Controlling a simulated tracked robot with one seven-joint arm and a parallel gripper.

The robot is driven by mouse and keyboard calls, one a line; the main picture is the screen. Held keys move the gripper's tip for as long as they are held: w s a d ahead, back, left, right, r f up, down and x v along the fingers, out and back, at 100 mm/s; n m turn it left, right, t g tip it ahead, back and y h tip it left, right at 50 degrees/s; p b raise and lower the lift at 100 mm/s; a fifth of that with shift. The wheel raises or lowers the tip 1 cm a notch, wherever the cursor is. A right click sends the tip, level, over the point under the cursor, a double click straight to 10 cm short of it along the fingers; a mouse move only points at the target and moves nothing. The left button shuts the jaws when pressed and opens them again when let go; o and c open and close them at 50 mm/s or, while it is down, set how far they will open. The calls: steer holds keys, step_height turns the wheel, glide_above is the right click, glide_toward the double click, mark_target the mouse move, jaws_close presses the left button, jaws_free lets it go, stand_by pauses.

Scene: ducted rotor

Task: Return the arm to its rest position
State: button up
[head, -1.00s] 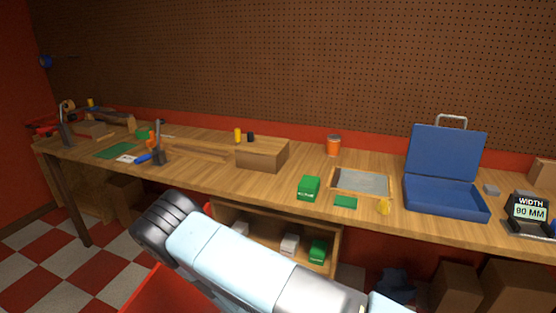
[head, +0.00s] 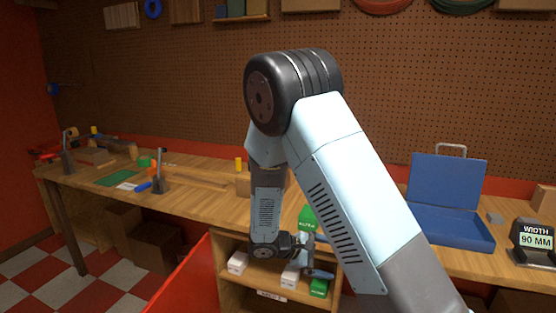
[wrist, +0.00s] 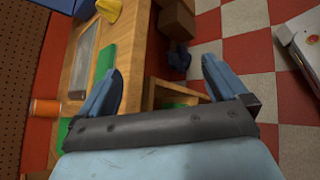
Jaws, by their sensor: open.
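My arm rises from the lower right in the head view, bends at a high elbow and drops toward the bench front. My gripper (head: 320,257) hangs at its lower end, in front of the bench edge and above the open shelf. In the wrist view my gripper (wrist: 162,75) shows two blue fingers wide apart, with nothing between them. The bench top and floor show beyond the fingers.
The wooden bench (head: 205,203) has an open shelf (head: 232,280) below with white and green boxes. On top are a green box (head: 307,216), a blue open case (head: 447,195) and a width display (head: 533,240). A red panel (head: 180,285) stands at lower left.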

steer(key=s+d+r+m+t+y, duration=0.1)
steer(key=s+d+r+m+y, duration=0.2)
steer(key=s+r, duration=0.5)
steer(key=s+d+r+m+t+y, duration=0.1)
steer(key=s+d+r+m+y, duration=0.2)
steer(key=s+r+m+y, duration=0.2)
steer(key=s+d+r+m+t+y, duration=0.1)
steer(key=s+d+r+m+y, duration=0.2)
steer(key=s+r, duration=0.8)
steer(key=shift+d+r+m+y, duration=0.5)
steer(key=shift+r+m, duration=0.6)
steer(key=shift+r, duration=1.95)
steer(key=shift+w+a, duration=0.1)
steer(key=shift+a, duration=0.05)
steer(key=shift+c, duration=0.5)
